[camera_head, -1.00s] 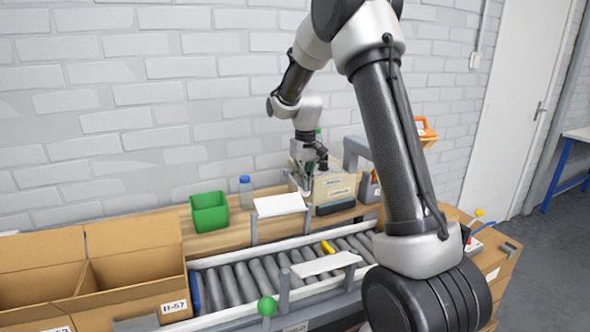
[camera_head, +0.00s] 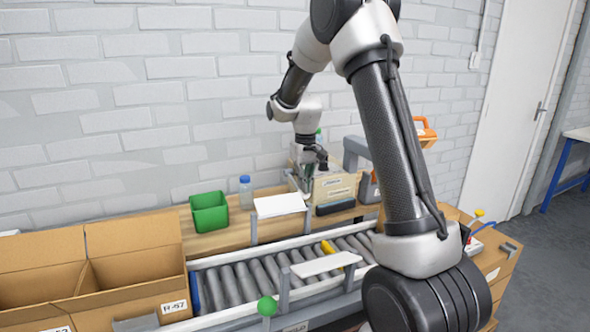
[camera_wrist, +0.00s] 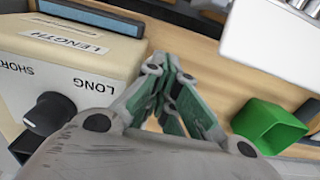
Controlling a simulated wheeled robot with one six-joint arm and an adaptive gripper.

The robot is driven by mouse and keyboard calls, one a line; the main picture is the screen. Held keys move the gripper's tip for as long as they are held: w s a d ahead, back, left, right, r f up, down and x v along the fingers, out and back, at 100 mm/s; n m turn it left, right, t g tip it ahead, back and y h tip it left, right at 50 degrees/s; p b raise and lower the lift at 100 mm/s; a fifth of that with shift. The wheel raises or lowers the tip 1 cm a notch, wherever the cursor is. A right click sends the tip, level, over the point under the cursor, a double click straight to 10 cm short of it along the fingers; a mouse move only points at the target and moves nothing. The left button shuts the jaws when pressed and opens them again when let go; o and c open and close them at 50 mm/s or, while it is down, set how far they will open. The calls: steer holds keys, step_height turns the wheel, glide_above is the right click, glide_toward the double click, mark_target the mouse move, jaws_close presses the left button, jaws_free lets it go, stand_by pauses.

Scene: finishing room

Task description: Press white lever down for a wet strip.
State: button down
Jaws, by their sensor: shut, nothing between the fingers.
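A beige dispenser box (camera_head: 335,187) with white labels stands on the wooden bench against the wall. In the wrist view its face (camera_wrist: 60,80) fills the left side, with LENGTH, SHORT and LONG lettering and a black knob (camera_wrist: 48,113). My gripper (camera_head: 306,188) is at the left end of the box, pointing down. In the wrist view my gripper (camera_wrist: 166,68) has its green-padded fingers together with nothing between them, just right of the box. I cannot make out the white lever or a strip; my gripper may hide the lever. Contact cannot be told.
A green bin (camera_head: 210,212), a blue-capped bottle (camera_head: 245,190) and a white plate (camera_head: 280,205) are left of the box. A roller conveyor (camera_head: 260,276) with a yellow item (camera_head: 328,248) runs in front. Cardboard boxes (camera_head: 135,260) stand at the left.

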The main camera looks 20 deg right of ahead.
step_height(320, 180, up, 10)
steer(key=w, duration=0.2)
stand_by(0.8)
steer(key=shift+w+r, duration=0.1)
steer(key=shift+w, duration=0.05)
stand_by(0.5)
steer(key=shift+r, duration=2.45)
steer(key=s+a+t, duration=0.1)
steer(key=s+t, duration=0.3)
steer(key=s, duration=3.1)
steer(key=shift+s+a, duration=0.2)
steer(key=shift+a, duration=0.1)
